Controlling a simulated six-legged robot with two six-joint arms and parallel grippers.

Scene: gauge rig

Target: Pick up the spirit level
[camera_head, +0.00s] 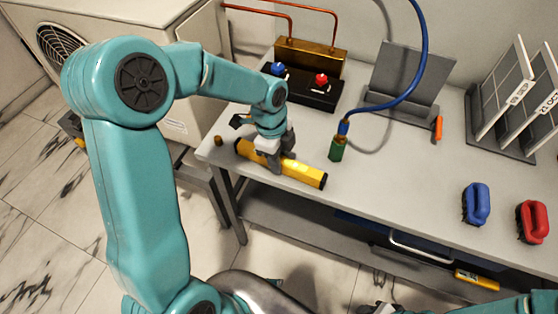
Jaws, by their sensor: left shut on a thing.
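The spirit level is a long yellow bar (307,174) with dark ends, lying slantwise at the front left of the grey workbench. My left gripper (276,163) comes down over it from above and is shut on it, left of its middle. The gripper hides part of the bar. The level seems to be at the bench top; I cannot tell whether it touches. Part of my right arm shows at the bottom right edge, with a grey and dark end piece (375,308) that seems to be its gripper, mostly cut off.
A green-ended fitting (337,149) on a blue hose stands close right of the level. Behind are a black block with blue and red knobs (310,92) and a grey stand (408,75). The middle front bench is clear.

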